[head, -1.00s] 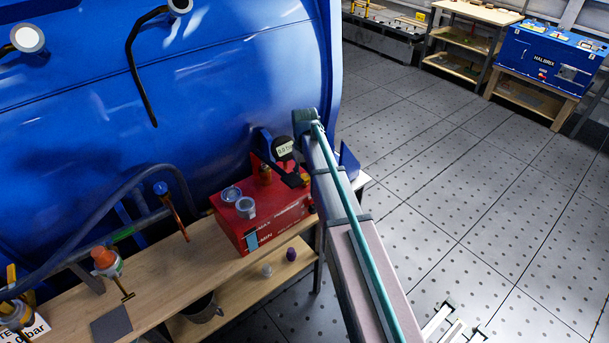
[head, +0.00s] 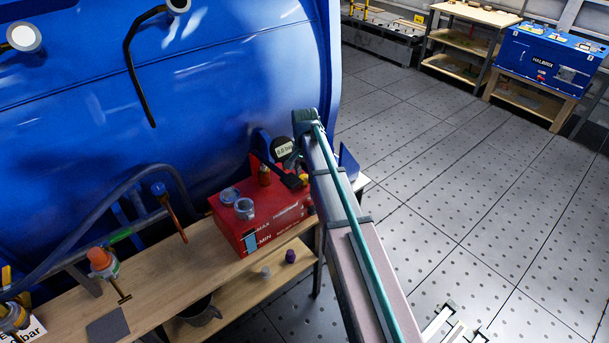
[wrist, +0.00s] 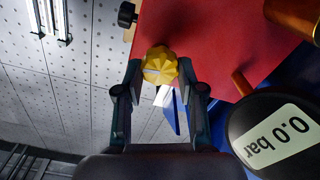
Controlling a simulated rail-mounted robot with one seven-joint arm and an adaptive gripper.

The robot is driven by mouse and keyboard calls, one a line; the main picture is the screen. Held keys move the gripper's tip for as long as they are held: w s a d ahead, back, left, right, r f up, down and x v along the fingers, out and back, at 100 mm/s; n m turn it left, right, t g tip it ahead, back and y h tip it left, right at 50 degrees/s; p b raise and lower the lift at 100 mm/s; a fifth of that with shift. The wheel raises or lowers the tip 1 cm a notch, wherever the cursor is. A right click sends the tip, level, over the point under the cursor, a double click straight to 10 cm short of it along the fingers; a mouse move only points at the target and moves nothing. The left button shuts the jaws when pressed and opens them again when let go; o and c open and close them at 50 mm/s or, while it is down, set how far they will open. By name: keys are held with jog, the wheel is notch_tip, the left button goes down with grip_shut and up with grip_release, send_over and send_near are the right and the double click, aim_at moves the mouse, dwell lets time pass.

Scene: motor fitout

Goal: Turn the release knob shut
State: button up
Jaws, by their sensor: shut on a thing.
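The yellow faceted release knob (wrist: 159,66) sits at the edge of the red box in the wrist view, with a pale mark on its face. My gripper (wrist: 158,72) is shut on it, one dark finger on each side. In the head view a small yellow bit of the knob (head: 303,178) shows at the right end of the red pump box (head: 262,222), partly hidden by my gripper and arm.
A round gauge reading 0.0 bar (wrist: 275,137) stands close to the right of my gripper. A black knob (wrist: 127,15) and a copper-coloured fitting (wrist: 293,15) are nearby. The big blue shell (head: 230,80) rises behind the wooden bench (head: 150,265).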

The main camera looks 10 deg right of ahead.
aim_at(305, 176)
jog(key=shift+m, duration=0.9)
jog(key=o, duration=1.1)
jog(key=shift+o, duration=0.2)
notch_tip(305, 176, up, 12)
jog(key=shift+d, duration=0.1)
